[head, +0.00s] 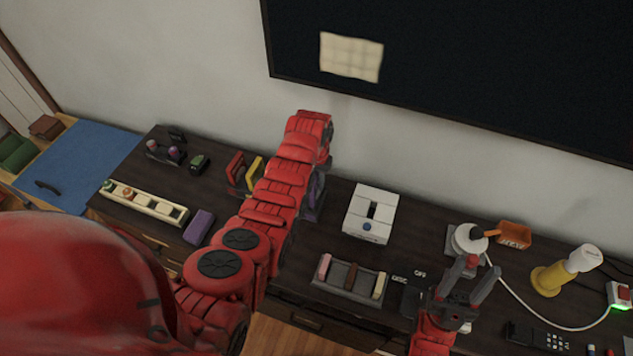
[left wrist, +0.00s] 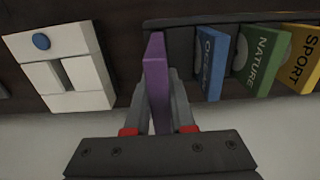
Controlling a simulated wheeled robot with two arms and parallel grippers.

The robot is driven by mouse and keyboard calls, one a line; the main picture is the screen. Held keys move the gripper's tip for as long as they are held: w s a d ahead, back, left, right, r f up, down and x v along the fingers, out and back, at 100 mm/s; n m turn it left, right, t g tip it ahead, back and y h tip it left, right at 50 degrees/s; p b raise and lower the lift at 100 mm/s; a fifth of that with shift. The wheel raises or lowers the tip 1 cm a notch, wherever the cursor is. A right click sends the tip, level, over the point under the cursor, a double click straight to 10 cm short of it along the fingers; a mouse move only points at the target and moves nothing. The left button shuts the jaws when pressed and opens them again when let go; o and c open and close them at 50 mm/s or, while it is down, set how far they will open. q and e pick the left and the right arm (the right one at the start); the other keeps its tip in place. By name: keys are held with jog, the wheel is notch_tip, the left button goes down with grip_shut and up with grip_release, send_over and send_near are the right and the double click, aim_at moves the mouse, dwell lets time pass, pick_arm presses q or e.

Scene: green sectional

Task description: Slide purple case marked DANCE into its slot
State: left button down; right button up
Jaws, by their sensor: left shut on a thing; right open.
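My left gripper (left wrist: 160,115) is shut on the purple case (left wrist: 157,72), which stands on edge between its fingers. In the left wrist view the case's far end overlaps the left end of the dark rack (left wrist: 190,26). I cannot tell whether it is inside a slot; its lettering does not show. To its right stand a blue case (left wrist: 210,62), a green case marked NATURE (left wrist: 257,58) and a yellow case marked SPORT (left wrist: 298,62). In the head view my left arm hides much of the rack; the purple case (head: 318,187) shows beside it. My right gripper (head: 480,266) is open and empty.
A white box with a slot (head: 370,212) stands right of the case. A grey tray with upright blocks (head: 349,281) is in front of it. A purple block (head: 199,226) and a cream tray (head: 146,203) lie left. A lamp-like white object (head: 468,239) stands near my right gripper.

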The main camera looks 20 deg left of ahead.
aim_at(317, 192)
pick_arm(q)
jog(key=shift+b, duration=0.4)
dwell(0.5)
jog(key=shift+f+b, duration=1.95)
jog(key=shift+f, duration=0.8)
jog(key=c, duration=0.7)
grip_release()
jog(key=shift+r, duration=0.1)
